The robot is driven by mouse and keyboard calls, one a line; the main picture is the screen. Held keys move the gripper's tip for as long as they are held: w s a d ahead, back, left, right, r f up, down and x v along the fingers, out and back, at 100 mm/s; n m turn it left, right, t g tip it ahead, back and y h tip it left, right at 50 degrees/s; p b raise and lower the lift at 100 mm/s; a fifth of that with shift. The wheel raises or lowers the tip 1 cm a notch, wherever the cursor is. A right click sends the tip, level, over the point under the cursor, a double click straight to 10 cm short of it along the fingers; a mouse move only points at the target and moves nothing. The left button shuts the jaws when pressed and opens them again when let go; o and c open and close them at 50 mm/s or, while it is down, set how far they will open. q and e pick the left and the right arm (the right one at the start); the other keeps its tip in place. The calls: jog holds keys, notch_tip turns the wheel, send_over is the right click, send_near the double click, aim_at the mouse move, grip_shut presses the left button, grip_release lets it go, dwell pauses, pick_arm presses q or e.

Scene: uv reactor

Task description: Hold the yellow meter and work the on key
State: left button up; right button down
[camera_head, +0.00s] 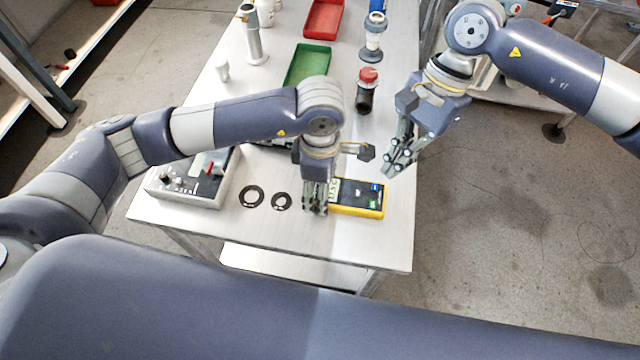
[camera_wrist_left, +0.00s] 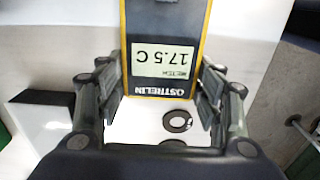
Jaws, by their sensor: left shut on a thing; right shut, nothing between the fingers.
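The yellow meter (camera_head: 350,211), dark-faced with a yellow edge, lies on the table near its front. Its lit display reads 17.5 C in the left wrist view (camera_wrist_left: 166,61). A blue key (camera_head: 377,188) and a green key (camera_head: 374,206) show at its right end; I cannot read which is the on key. My left gripper (camera_head: 315,208) is shut on the meter's left end, with fingers along both sides in the left wrist view (camera_wrist_left: 160,100). My right gripper (camera_head: 390,172) is shut and empty, above and right of the meter, apart from it.
Two black rings (camera_head: 243,200) (camera_head: 274,204) lie left of the meter, beside a grey instrument box (camera_head: 185,194). A red-capped dark jar (camera_head: 366,97), a green tray (camera_head: 293,72) and a red tray (camera_head: 323,18) are farther back. The table's right edge is near the meter.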

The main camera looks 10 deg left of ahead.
jog(key=shift+f, duration=0.1)
dwell(0.7)
jog(key=s+a+m+t+y, duration=0.1)
jog(key=y, duration=0.1)
jog(key=s+a+f+m+t+y, duration=0.1)
jog(key=y, duration=0.1)
jog(key=shift+s+m+t, duration=0.3)
jog(key=shift+s+t, duration=0.05)
jog(key=shift+t, duration=0.05)
jog(key=shift+s+a+r+m+t+y, duration=0.1)
jog(key=shift+s+r+m+t+y, duration=0.15)
jog(key=shift+r+m+t+y, duration=0.25)
jog(key=shift+s+a+r+m+t+y, duration=0.1)
jog(key=shift+s+r+m+t+y, duration=0.25)
jog(key=shift+r+t, duration=0.25)
jog(key=shift+s+r+m+t+y, duration=0.2)
jog(key=shift+r+m+t+y, duration=0.2)
jog(key=shift+r, duration=0.25)
send_over(371, 210)
jog(key=shift+f, duration=4.45)
